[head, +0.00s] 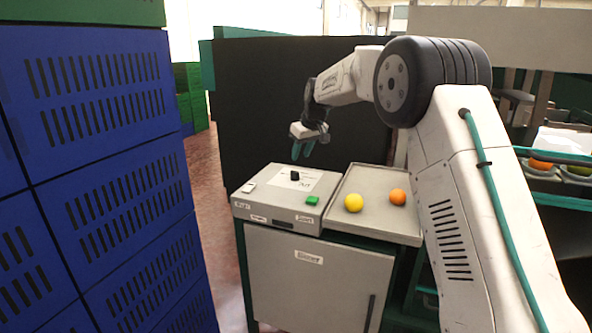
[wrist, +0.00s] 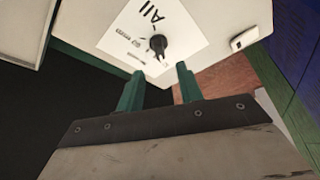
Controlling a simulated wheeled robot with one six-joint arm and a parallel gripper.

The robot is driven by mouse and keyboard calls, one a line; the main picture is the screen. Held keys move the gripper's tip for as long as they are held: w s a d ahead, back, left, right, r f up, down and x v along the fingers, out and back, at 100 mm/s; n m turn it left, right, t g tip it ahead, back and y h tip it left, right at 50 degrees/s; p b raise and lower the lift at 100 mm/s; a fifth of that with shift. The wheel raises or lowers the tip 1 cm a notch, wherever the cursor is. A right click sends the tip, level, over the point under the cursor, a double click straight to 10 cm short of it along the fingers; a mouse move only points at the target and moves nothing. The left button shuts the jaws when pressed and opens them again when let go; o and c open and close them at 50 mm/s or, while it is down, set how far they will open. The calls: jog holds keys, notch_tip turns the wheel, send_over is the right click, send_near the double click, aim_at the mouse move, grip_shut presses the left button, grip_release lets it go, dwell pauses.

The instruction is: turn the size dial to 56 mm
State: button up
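The size dial is a small black knob (head: 294,175) on a white label on top of the grey control box (head: 262,212). In the wrist view the dial (wrist: 158,43) stands on the label (wrist: 185,30), which reads "All" beside it; the smaller marks are too small to read. My gripper (head: 304,150) hangs above the box, a little above the dial and apart from it. Its two green fingers are spread with nothing between them, and in the wrist view the gripper (wrist: 158,82) points toward the dial.
A green button (head: 312,200) and a white switch (head: 249,187) sit on the box. A tray (head: 375,231) beside it holds a yellow fruit (head: 353,203) and an orange (head: 398,197). Blue crates (head: 95,110) are stacked at the left. A dark panel (head: 260,100) stands behind.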

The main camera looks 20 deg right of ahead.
aim_at(295, 171)
jog(key=x, duration=0.8)
jog(key=shift+w, duration=0.2)
jog(key=shift+c, duration=0.3)
grip_shut()
